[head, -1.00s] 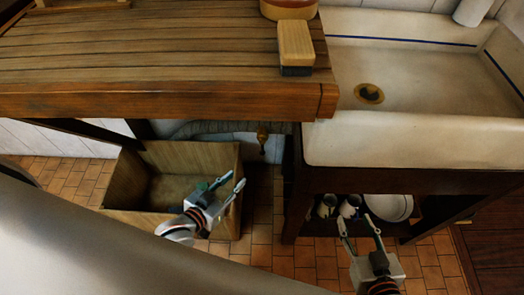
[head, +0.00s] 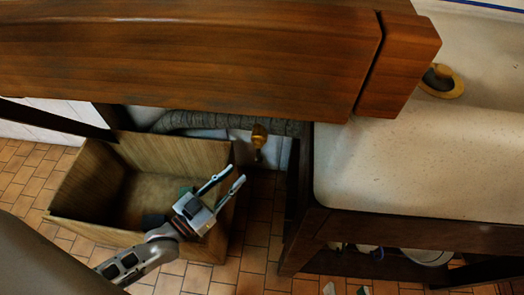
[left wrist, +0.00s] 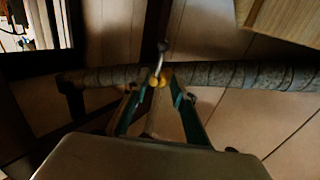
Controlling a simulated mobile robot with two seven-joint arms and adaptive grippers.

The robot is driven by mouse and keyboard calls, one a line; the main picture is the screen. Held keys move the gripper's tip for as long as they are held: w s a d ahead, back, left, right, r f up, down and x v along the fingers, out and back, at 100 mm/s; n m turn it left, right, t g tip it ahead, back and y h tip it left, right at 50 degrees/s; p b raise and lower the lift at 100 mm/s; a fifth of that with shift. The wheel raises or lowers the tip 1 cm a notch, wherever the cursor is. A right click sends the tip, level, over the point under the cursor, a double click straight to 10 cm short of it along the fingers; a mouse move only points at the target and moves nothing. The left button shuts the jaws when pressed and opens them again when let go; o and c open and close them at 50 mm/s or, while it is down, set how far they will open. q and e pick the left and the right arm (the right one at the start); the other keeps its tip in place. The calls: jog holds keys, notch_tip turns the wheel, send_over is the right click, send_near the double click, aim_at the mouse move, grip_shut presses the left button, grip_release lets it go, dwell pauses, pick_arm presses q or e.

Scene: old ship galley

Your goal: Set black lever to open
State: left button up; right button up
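A brass valve fitting (head: 259,136) hangs below the wrapped pipe under the wooden counter. In the left wrist view the yellow valve (left wrist: 158,80) has a short dark lever-like piece (left wrist: 162,47) rising from it; its exact setting cannot be told. My left gripper (head: 238,172) is open and empty, above the right side of the wooden crate, its fingers pointing up and right towards the valve. In the left wrist view the valve appears between the fingertips of my left gripper (left wrist: 156,90), apparently beyond them.
The wrapped pipe (head: 215,123) also crosses the left wrist view (left wrist: 240,75). A wooden crate (head: 82,180) stands on the tiles below. The thick counter edge (head: 200,65) overhangs the valve, and a white sink (head: 430,160) on dark wood stands to its right.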

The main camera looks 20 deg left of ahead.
aim_at(258, 157)
pick_arm(q)
jog(key=shift+b+x, duration=1.2)
jog(key=shift+x, duration=4.5)
pick_arm(e)
jog(key=shift+s+a+f+m, duration=0.15)
jog(key=shift+s+a+m, duration=0.1)
jog(key=shift+a+m, duration=0.5)
jog(key=shift+s+a+f+m, duration=0.15)
jog(key=shift+s+a+m, duration=0.1)
jog(key=shift+a+m, duration=0.5)
pick_arm(q)
grip_shut()
